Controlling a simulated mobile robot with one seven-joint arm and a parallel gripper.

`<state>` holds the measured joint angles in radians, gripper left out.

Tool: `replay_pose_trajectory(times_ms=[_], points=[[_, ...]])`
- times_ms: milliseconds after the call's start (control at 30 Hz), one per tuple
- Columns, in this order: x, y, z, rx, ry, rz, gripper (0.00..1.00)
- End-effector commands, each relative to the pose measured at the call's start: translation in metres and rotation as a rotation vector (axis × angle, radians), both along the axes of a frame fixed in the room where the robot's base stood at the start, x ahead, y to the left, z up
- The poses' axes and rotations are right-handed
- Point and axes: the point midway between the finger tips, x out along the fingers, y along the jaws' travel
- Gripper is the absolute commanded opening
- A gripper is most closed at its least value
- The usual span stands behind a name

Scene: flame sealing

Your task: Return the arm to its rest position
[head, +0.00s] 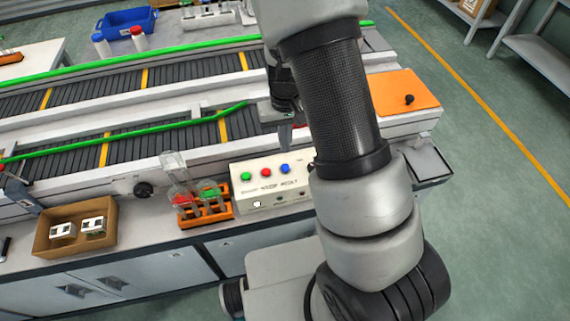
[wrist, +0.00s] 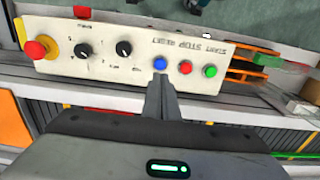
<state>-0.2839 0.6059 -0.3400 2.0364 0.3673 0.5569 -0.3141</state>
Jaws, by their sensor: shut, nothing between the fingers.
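My arm (head: 345,110) rises across the right of the head view, and its upper part leaves the top edge. My gripper (wrist: 160,82) is shut and empty in the wrist view, its fingertips in front of the white control box just below the blue button (wrist: 160,63). Whether they touch the box I cannot tell. In the head view the gripper (head: 284,140) hangs by the box's back edge, partly hidden by my arm. The control box (head: 265,195) has green, red and blue buttons; knobs and a red emergency button (wrist: 36,50) show in the wrist view.
An orange rack (head: 205,213) with flasks stands left of the control box. A cardboard box (head: 75,227) with small white parts lies farther left. Conveyors with green rails (head: 130,131) run behind. An orange pad (head: 400,92) is at right, with open green floor (head: 500,180) beyond.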

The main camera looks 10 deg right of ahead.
Motion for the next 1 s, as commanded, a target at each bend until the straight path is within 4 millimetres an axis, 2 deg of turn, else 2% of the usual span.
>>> replay_pose_trajectory(times_ms=[467,567,667,767,900,1000], points=[[0.000,0.000,0.000,0.001,-0.001,0.000,0.00],[0.000,0.002,0.012,0.012,-0.013,-0.003,0.00],[-0.003,0.009,0.043,0.043,-0.045,-0.005,0.00],[-0.012,0.015,0.091,0.084,-0.097,-0.008,0.00],[-0.039,0.021,0.159,0.123,-0.177,-0.003,0.00],[-0.063,0.020,0.200,0.130,-0.238,0.005,0.00]])
